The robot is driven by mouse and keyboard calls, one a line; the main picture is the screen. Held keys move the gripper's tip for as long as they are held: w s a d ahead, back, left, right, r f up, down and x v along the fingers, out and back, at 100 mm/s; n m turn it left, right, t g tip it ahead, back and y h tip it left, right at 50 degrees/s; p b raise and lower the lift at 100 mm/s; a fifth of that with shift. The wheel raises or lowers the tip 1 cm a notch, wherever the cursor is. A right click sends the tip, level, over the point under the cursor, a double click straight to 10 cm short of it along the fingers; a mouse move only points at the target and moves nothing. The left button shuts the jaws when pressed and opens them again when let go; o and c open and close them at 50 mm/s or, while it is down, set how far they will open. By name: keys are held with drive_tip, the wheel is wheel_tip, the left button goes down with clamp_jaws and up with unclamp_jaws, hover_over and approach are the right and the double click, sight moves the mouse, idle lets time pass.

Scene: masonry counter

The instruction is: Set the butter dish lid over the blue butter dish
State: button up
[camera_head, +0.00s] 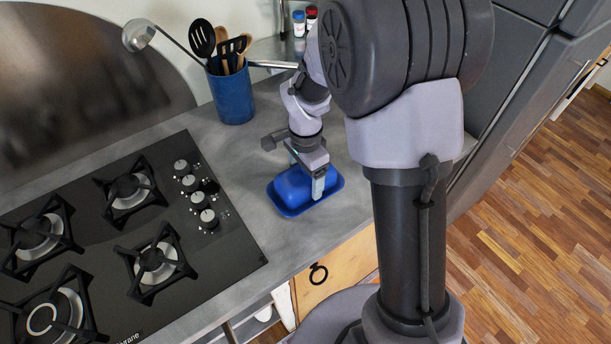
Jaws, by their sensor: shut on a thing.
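The blue butter dish (289,211) sits on the grey counter to the right of the stove, its flat rim showing at the front and right. A rounded blue lid (288,186) appears within that rim, over the dish. From this view I cannot tell whether it rests fully down or is slightly raised. My gripper (307,178) points down at the lid and is shut on it, with one pale finger in front of the lid. The gripper hides the lid's top and part of its right side.
A black gas stove (95,240) lies to the left with its knobs close to the dish. A blue utensil pot (233,95) stands behind, with a ladle and handles sticking out. Small red- and blue-capped jars (299,22) stand farther back. Bare counter lies in front of the dish.

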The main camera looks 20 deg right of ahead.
drive_tip(key=shift+f+b, duration=0.3)
drive_tip(key=shift+f, duration=0.05)
drive_tip(key=o, duration=1.6)
drive_tip(key=shift+o, duration=0.2)
wheel_tip(320, 180, up, 18)
drive_tip(key=p, duration=0.6)
drive_tip(key=shift+f, duration=0.25)
drive_tip(key=s+a+r+n+t+y+b, duration=0.1)
drive_tip(key=s+a+n+t+b, duration=0.1)
drive_tip(key=s+n, duration=0.3)
drive_tip(key=s+a+r+n+t+y+b, duration=0.1)
drive_tip(key=s+r+n+t+b, duration=0.1)
drive_tip(key=s, duration=1.2)
drive_tip(key=n+t+b, duration=0.1)
drive_tip(key=n+b, duration=0.1)
drive_tip(key=n, duration=0.1)
drive_tip(key=shift+a+t, duration=0.4)
